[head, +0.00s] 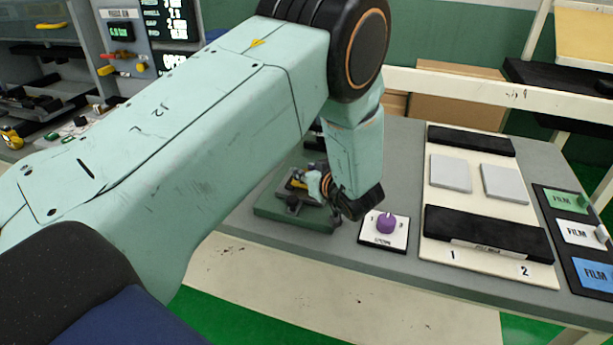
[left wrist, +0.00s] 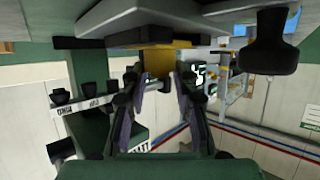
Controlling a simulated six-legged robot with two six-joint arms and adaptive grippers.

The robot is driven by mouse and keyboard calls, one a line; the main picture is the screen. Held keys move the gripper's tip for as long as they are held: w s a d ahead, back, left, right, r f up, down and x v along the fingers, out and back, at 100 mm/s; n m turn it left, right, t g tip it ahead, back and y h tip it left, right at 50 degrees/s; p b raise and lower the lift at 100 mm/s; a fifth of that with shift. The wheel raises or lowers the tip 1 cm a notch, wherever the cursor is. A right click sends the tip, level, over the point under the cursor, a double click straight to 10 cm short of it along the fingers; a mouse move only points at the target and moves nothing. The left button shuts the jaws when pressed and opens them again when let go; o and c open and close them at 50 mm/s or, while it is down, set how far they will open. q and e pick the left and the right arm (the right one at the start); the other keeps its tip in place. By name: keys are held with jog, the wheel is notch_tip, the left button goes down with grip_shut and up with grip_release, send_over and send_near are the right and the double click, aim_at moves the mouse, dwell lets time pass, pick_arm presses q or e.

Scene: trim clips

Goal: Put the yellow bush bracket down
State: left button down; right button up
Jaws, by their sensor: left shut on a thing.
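My left arm reaches across the head view from the left, and its left gripper (head: 314,184) is low over a green fixture (head: 290,212) on the grey table. The gripper is shut on the yellow bush bracket (head: 298,183), which shows only as a small yellow piece at the fixture, partly hidden by fingers and dark fixture parts. In the left wrist view, the bracket (left wrist: 157,61) is a yellow block between the two fingers of the gripper (left wrist: 158,84). I cannot tell whether the bracket touches the fixture. My right gripper is not in view.
A purple knob (head: 386,223) on a white plate stands just right of the fixture. A cream board (head: 430,234) with grey pads and black bars lies farther right, beside a dark panel with FILM labels (head: 567,201). The table's front edge is close to the fixture.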

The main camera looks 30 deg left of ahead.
pick_arm(q)
notch_tip(320, 180, up, 10)
jog(key=shift+f+p, duration=0.25)
jog(key=shift+p, duration=0.15)
jog(key=shift+d, duration=0.15)
